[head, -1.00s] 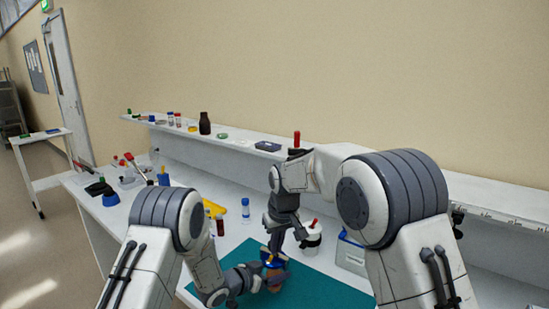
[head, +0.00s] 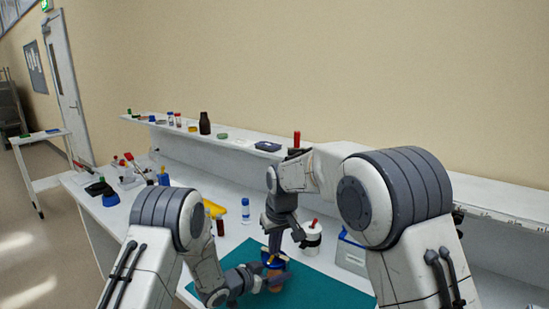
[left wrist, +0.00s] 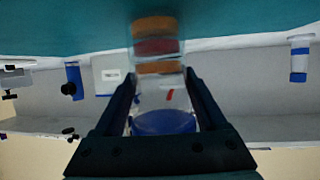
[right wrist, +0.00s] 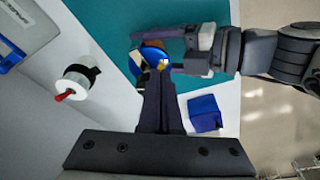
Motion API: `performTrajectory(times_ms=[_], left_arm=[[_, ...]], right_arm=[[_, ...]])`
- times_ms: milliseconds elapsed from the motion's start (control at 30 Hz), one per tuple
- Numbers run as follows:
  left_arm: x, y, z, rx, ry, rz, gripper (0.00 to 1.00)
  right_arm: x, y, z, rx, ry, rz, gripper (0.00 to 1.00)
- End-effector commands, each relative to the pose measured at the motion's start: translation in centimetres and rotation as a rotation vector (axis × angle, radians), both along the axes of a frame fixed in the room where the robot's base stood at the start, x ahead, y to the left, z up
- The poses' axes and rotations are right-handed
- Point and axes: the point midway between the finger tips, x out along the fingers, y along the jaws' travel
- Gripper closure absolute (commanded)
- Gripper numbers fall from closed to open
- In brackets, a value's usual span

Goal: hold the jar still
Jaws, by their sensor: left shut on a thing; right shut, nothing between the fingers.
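The jar is clear, with a blue lid and orange and red-brown bands. It stands over the teal mat (head: 330,287) in the head view (head: 274,288), partly hidden by my grippers. In the left wrist view the jar (left wrist: 160,97) appears upside down between the fingers of my left gripper (left wrist: 161,76), which is shut on its side. My right gripper (right wrist: 155,75) is shut and empty, pointing down with its tips at or just above the blue lid (right wrist: 149,53); I cannot tell whether they touch. A small yellow spot shows on the lid.
A white container with a red top (head: 311,238) and a blue-and-white box (head: 351,254) stand right of the jar. A blue-capped vial (head: 245,210) and a yellow item (head: 214,209) are behind. A shelf (head: 270,138) with bottles runs along the back.

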Motion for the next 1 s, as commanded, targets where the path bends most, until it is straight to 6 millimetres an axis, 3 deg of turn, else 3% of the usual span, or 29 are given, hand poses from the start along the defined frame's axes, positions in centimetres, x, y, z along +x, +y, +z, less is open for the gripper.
performTrajectory(times_ms=[433,833,1000], left_arm=[[0.1,0.2,0.0,-0.002,0.0,0.007,1.0],[0.2,0.2,0.0,-0.002,0.0,0.007,1.0],[0.2,0.2,0.0,-0.002,0.0,0.007,1.0]], right_arm=[[0.0,-0.1,5.1,-0.001,0.001,-0.001,1.0],[0.0,-0.2,5.7,-0.002,0.002,-0.001,1.0],[1.0,-2.0,6.5,-0.002,0.0,-0.007,1.0]])
